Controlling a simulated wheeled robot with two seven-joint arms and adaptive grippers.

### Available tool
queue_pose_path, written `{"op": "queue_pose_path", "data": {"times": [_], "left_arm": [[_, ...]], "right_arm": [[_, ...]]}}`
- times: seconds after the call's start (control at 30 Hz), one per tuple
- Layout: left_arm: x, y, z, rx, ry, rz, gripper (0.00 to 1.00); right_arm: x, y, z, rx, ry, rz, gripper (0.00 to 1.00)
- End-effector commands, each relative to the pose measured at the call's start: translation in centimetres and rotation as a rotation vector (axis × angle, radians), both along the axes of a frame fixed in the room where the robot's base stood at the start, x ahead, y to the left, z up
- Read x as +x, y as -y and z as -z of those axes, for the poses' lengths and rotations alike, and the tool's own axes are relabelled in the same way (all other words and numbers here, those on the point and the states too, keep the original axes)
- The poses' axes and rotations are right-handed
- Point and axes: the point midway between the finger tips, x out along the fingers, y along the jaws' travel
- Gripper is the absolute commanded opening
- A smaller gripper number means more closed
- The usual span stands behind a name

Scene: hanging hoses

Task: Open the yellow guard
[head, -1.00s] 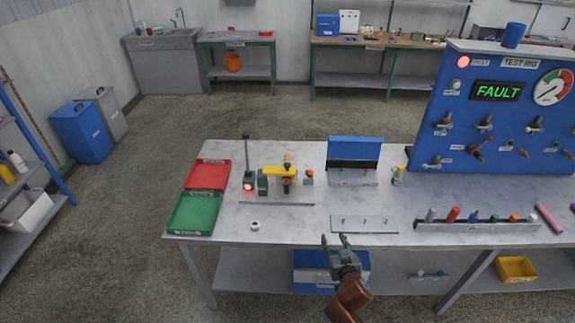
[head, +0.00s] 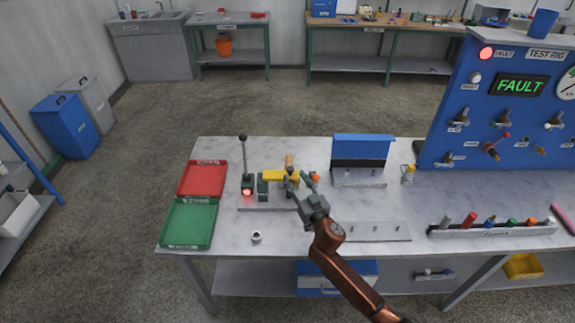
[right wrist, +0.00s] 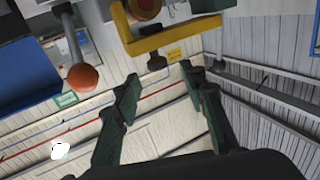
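The yellow guard (head: 273,177) sits on a small fixture on the bench, beside a green block (head: 262,186). My right gripper (head: 303,183) is just right of the guard in the head view, with its fingers pointing toward the fixture. In the right wrist view the gripper (right wrist: 160,85) has its two dark green fingers spread with nothing between them. The yellow guard (right wrist: 157,43) shows beyond the fingertips, near the top, apart from them. My left gripper is in neither view.
A lever with a black knob (head: 243,150) and red lamp stands left. A blue-lidded box (head: 361,147) is behind right. Red (head: 203,179) and green (head: 188,223) trays lie left.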

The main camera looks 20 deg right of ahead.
Motion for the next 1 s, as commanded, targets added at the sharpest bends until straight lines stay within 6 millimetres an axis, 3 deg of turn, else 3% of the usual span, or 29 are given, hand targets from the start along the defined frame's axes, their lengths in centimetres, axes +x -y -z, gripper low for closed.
{"op": "queue_pose_path", "data": {"times": [0.27,0.5,0.77,1.0], "left_arm": [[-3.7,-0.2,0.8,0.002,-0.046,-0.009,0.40],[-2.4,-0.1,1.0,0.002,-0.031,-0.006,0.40],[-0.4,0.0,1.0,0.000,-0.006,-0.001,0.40],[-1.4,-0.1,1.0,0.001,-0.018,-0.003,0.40]], "right_arm": [[4.3,-0.2,0.1,-0.003,-0.001,0.005,0.38],[6.3,-0.5,0.1,-0.002,-0.001,0.003,0.38],[6.5,-0.8,0.0,0.000,-0.001,0.000,0.38],[6.5,-0.7,0.1,0.000,-0.001,0.001,0.23]]}}
